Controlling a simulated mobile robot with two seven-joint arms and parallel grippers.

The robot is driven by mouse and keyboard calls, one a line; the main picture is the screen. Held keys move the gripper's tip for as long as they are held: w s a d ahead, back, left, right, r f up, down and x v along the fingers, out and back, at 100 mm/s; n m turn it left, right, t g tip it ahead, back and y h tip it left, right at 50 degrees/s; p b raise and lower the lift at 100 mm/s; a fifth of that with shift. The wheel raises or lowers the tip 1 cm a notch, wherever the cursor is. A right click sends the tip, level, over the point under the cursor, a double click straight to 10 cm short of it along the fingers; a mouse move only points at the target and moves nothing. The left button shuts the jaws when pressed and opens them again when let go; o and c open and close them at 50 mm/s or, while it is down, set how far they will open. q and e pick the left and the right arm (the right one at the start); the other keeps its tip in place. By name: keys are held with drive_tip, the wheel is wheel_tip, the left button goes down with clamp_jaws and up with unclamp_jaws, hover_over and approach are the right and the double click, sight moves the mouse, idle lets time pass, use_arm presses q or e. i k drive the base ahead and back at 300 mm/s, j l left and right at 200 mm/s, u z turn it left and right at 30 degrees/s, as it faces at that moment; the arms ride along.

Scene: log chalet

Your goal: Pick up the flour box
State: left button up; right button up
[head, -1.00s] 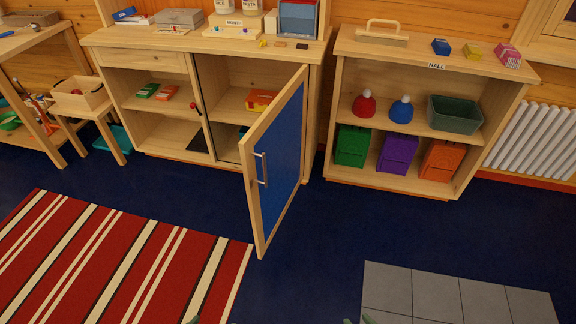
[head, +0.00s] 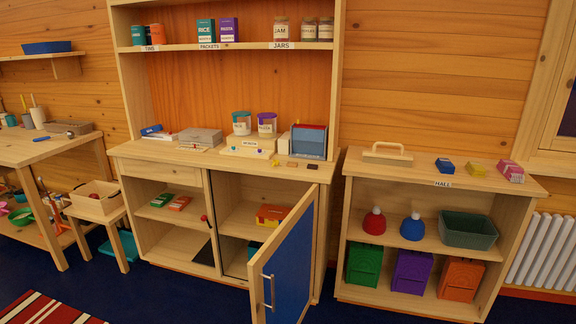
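I cannot make out a label reading flour on any box. On the upper shelf, a teal packet (head: 206,31) reads RICE, and a purple packet (head: 228,30) beside it has writing too small to read. An orange and yellow box (head: 271,214) lies inside the lower cabinet, behind its open blue door (head: 284,265). A green box (head: 162,200) and an orange box (head: 179,203) lie in the left compartment. Neither of my grippers is in view.
The blue door swings out into the room between the cabinet and the hall shelf (head: 443,183). Jars (head: 281,29) stand on the upper shelf. A stool with a wooden crate (head: 97,207) stands left. Blue floor shows in front.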

sight(283, 142)
drive_tip(key=i+j, duration=0.25)
drive_tip(key=j, duration=0.2)
drive_tip(key=i+j, duration=0.25)
drive_tip(key=j, duration=0.2)
drive_tip(key=i+j, duration=0.25)
drive_tip(key=j, duration=0.2)
drive_tip(key=i+j, duration=0.25)
drive_tip(key=j, duration=0.25)
drive_tip(key=i+j, duration=0.25)
drive_tip(key=j, duration=0.2)
drive_tip(key=i+j, duration=0.3)
drive_tip(key=j, duration=0.15)
drive_tip(key=i+j, duration=0.15)
drive_tip(key=i, duration=0.4)
drive_tip(key=i+j, duration=0.15)
drive_tip(key=i, duration=0.4)
drive_tip(key=j+u, duration=0.05)
